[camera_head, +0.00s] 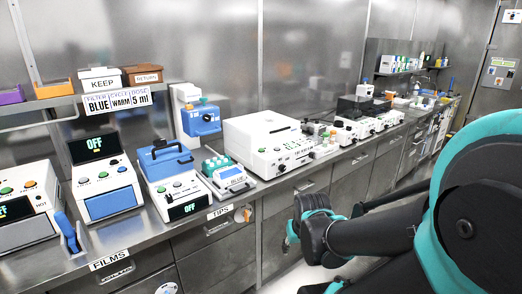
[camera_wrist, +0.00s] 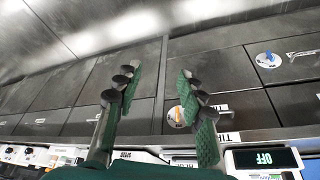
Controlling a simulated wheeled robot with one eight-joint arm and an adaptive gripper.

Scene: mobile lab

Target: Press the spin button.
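Several lab devices with buttons stand on the steel counter in the head view. A white and blue device (camera_head: 108,192) has a raised OFF display and coloured buttons. A device with a blue handled lid (camera_head: 166,160) has knobs and an OFF display on its front. A partly cut-off device (camera_head: 24,215) at the far left also reads OFF. The button labels are too small to read, so I cannot tell which is the spin button. My gripper (camera_wrist: 156,78) is open and empty in the wrist view, facing the drawer fronts. An OFF display (camera_wrist: 264,159) shows at lower right there.
A shelf (camera_head: 50,103) with trays and signs hangs above. Drawers (camera_head: 215,225) line the counter front. Open floor lies in front of the drawers.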

